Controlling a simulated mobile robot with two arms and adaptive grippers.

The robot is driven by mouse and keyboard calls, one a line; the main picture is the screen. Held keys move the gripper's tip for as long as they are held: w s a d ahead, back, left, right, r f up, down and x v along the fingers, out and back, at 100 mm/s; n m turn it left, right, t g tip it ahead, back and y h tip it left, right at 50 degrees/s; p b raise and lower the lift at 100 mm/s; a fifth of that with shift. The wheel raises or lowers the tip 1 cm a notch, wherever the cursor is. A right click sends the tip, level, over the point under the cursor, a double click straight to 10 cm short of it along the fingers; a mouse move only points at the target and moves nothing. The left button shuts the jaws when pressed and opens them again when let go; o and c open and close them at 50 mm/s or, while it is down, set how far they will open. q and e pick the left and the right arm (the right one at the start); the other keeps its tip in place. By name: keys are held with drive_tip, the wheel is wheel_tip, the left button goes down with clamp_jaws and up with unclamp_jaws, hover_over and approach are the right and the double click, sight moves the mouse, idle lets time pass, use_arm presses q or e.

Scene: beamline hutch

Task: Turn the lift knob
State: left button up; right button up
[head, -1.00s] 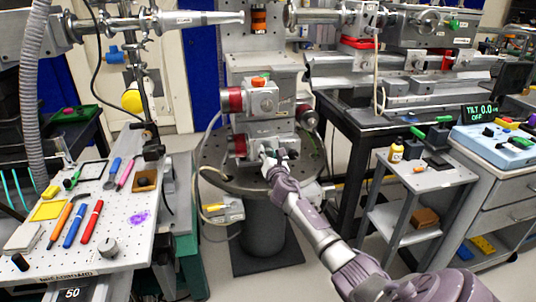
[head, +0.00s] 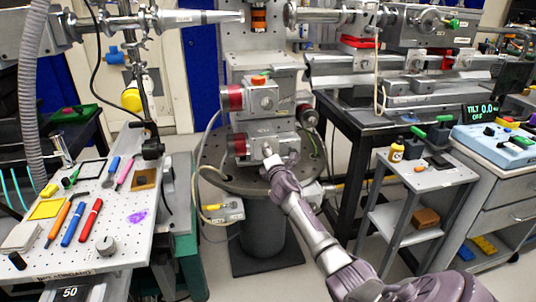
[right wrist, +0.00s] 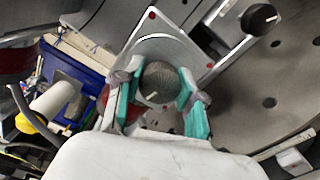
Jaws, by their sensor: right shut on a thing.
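The lift knob is a round, knurled grey knob (right wrist: 160,84) with a white mark on its face, on a grey plate with red dots at its corners. My right gripper (right wrist: 155,100) has its teal finger pads on either side of the knob and is shut on it. In the head view my right gripper (head: 272,161) reaches the front of the lower block of the grey stage stack (head: 262,140). The knob is mostly hidden there by the gripper. My left gripper is not in view.
A black knob (right wrist: 259,19) sits close by in the wrist view. The stack stands on a round perforated plate (head: 225,180). A breadboard (head: 120,235) with pens and tools is at left; a small shelf cart (head: 440,180) and a blue control box (head: 495,148) are at right.

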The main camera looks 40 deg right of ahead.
drive_tip(key=m, duration=0.3)
drive_tip(key=shift+m, duration=0.4)
drive_tip(key=m, duration=0.2)
drive_tip(key=shift+m, duration=0.4)
drive_tip(key=m, duration=0.2)
drive_tip(key=shift+m, duration=0.3)
drive_tip(key=shift+m+p, duration=0.45)
drive_tip(key=shift+m, duration=1.25)
drive_tip(key=shift+f+m, duration=0.1)
drive_tip(key=shift+m, duration=0.5)
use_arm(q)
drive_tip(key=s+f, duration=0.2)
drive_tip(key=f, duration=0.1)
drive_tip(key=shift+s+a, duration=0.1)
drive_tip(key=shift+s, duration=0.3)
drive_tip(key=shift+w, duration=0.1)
